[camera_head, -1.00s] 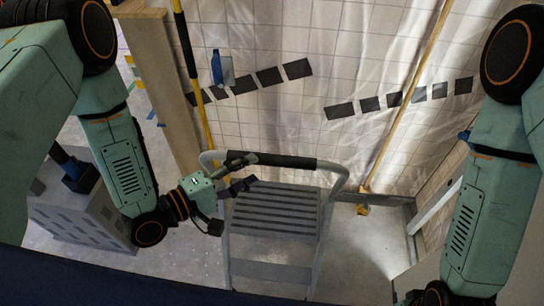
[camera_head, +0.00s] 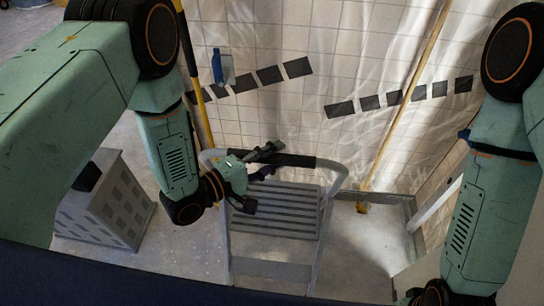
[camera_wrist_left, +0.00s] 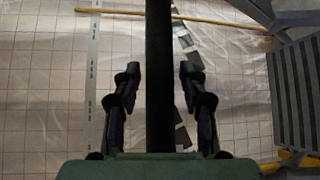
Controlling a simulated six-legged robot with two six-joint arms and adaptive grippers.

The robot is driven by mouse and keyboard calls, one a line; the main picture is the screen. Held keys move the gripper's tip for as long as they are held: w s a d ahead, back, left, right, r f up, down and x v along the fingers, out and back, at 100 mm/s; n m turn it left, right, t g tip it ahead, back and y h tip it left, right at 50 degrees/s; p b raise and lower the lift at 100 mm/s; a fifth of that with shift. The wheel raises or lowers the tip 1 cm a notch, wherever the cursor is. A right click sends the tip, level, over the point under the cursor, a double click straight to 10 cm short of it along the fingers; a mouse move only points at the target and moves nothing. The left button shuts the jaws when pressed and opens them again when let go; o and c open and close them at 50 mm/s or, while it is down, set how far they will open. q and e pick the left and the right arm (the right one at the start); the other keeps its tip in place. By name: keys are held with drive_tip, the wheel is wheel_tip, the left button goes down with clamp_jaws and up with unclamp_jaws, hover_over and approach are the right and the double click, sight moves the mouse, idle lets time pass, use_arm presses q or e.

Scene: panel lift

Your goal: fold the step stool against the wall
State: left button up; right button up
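The step stool (camera_head: 275,213) stands open in the head view, with ribbed steps and a grey tube frame. Its top bar carries a black grip (camera_head: 298,160). My left gripper (camera_head: 266,161) is at the left part of this grip, fingers apart. In the left wrist view the black grip (camera_wrist_left: 160,50) runs between the two open fingers of my left gripper (camera_wrist_left: 160,80), with a gap on each side. The tiled wall (camera_head: 290,105) is behind the stool. My right forearm shows at the right, but its gripper fingers are out of view.
A yellow-and-black pole (camera_head: 193,75) leans at the wall on the left, and a wooden pole (camera_head: 405,100) on the right. A grey perforated box (camera_head: 108,212) stands on the floor at left. Floor right of the stool is mostly clear.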

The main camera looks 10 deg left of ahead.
use_arm(q)
drive_tip(key=shift+a, duration=0.1)
clamp_jaws()
use_arm(e)
drive_tip(key=shift+a, duration=0.1)
idle(0.3)
use_arm(q)
drive_tip(key=w+r+b, duration=0.2)
drive_tip(key=w+b, duration=0.2)
drive_tip(key=w, duration=0.8)
drive_tip(key=w+r+b, duration=0.3)
drive_tip(key=w, duration=0.8)
drive_tip(key=shift+w+b, duration=0.35)
use_arm(e)
wheel_tip(320, 180, down, 8)
drive_tip(key=shift+r, duration=0.25)
use_arm(q)
drive_tip(key=shift+r, duration=0.15)
use_arm(e)
drive_tip(key=shift+c, duration=0.3)
